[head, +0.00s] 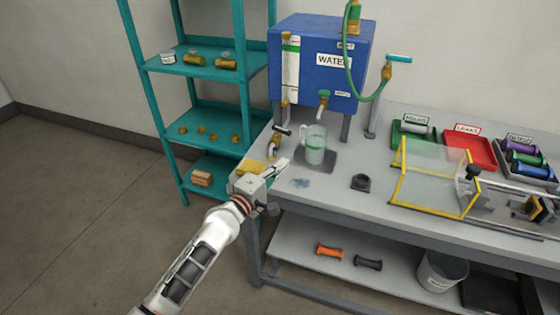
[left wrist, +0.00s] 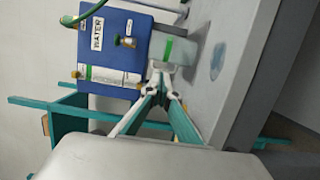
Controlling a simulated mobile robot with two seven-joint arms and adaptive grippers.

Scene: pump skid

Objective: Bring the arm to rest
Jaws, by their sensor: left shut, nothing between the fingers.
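My left arm comes in from the lower left in the head view. Its gripper (head: 281,164) is shut and empty, above the front left part of the bench (head: 330,195), close to the clear jug (head: 315,148). In the left wrist view the closed fingertips (left wrist: 160,73) point toward the jug (left wrist: 180,50) and the blue water tank (left wrist: 110,45). I cannot tell the exact gap between fingertips and jug. The jug has a green band and stands upright on a grey plate below the tank's tap. My right gripper is not in view.
A teal shelf (head: 200,104) with brass fittings stands left of the bench. A yellow cloth-like item (head: 249,167) lies by the gripper. A puddle (head: 300,183), a black ring (head: 361,182) and a yellow-framed clear guard (head: 433,180) are to the right. Open floor lies left.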

